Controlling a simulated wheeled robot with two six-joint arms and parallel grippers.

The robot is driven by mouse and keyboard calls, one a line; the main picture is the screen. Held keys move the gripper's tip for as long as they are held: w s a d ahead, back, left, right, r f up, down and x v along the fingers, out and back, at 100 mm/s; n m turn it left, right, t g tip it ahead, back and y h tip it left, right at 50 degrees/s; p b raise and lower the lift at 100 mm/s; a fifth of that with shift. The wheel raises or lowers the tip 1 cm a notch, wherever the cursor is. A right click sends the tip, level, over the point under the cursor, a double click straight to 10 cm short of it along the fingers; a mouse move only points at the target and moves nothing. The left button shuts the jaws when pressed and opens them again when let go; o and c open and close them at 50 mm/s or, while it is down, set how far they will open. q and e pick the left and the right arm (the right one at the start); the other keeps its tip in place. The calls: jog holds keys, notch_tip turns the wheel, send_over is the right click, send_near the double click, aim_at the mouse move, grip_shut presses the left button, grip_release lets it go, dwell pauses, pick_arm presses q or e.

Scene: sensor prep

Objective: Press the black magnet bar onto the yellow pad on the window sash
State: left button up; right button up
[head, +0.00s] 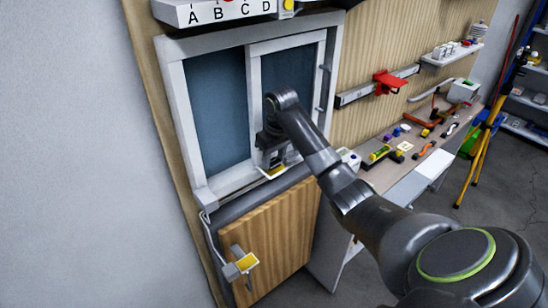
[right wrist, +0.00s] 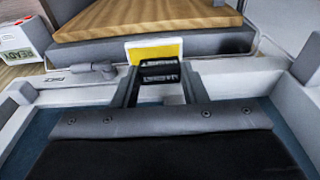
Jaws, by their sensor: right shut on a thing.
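The window sash (head: 253,110) is a pale frame around dark blue glass. My right gripper (head: 270,158) is at its lower rail. In the right wrist view, my right gripper (right wrist: 159,84) is shut on the black magnet bar (right wrist: 160,68). The yellow pad (right wrist: 155,47) shows just beyond the bar, which overlaps its near part in the picture. I cannot tell whether bar and pad touch. In the head view, the yellow pad (head: 272,173) shows below my gripper, which hides the bar. My left gripper is not in view.
A wooden cabinet door (head: 275,230) below the window carries another yellow piece (head: 246,262) on a grey bracket. A white device with a display (right wrist: 16,42) stands near the window's corner. The workbench (head: 400,172) at right holds several tools. A shelf (head: 215,12) is above the window.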

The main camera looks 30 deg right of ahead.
jog(key=shift+f, duration=0.55)
dwell(0.9)
jog(key=o, duration=0.5)
jog(key=c, duration=0.4)
jog(key=shift+c, duration=0.2)
